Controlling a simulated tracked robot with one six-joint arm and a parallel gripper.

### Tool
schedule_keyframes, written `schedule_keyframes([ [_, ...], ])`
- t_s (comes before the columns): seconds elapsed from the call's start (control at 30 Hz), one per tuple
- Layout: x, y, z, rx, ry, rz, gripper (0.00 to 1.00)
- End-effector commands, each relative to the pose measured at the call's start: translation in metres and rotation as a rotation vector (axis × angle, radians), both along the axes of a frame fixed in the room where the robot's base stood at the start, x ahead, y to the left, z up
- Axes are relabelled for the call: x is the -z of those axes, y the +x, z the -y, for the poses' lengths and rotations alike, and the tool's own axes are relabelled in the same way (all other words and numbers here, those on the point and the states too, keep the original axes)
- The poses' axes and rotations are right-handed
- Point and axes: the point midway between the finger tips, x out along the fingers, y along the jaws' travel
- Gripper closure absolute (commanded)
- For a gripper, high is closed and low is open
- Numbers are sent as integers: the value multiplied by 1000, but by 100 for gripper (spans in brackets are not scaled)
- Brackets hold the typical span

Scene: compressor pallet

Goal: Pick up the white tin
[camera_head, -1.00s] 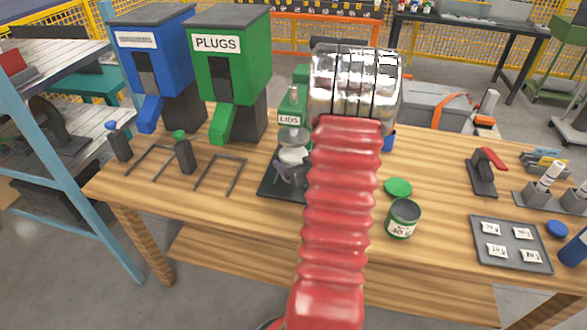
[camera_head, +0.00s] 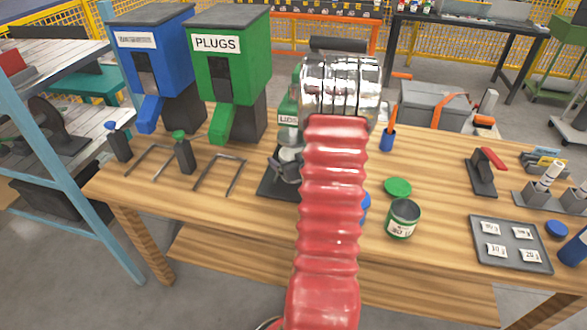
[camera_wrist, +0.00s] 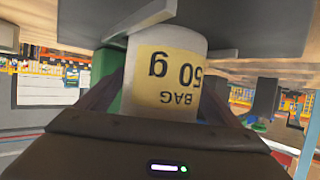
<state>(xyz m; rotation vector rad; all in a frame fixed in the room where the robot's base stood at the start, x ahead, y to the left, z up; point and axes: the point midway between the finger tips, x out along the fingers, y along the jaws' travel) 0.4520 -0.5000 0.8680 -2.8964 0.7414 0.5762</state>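The white tin (camera_wrist: 165,75) fills the middle of the wrist view, upside down, with a yellow label reading "BAG 50 g". In the head view it is a small pale shape (camera_head: 290,154) at the lid press (camera_head: 268,187), largely hidden by my arm. My gripper (camera_head: 284,170) is low beside the press. In the wrist view the dark fingers of my gripper (camera_wrist: 165,95) lie on both sides of the tin, close to it. Whether they touch or squeeze it cannot be told. The tin's end meets the grey plate (camera_wrist: 250,25).
A green tin (camera_head: 402,221) and green lid (camera_head: 397,187) stand right of my arm, with a blue object (camera_head: 366,207) partly hidden. A grey tray (camera_head: 511,244) with labelled cards lies farther right. Plugs dispenser (camera_head: 229,70) and blue dispenser (camera_head: 150,62) stand back left.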

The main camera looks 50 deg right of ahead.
Motion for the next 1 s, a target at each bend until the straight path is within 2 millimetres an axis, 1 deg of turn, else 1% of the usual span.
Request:
schedule_keyframes([
  [0.03,0,0,0,0,0,0,17],
  [0.07,0,0,0,0,0,0,19],
  [0.67,0,0,0,0,0,0,61],
  [0.7,0,0,0,0,0,0,62],
  [1.0,-3,0,0,-1,-1,1,62],
])
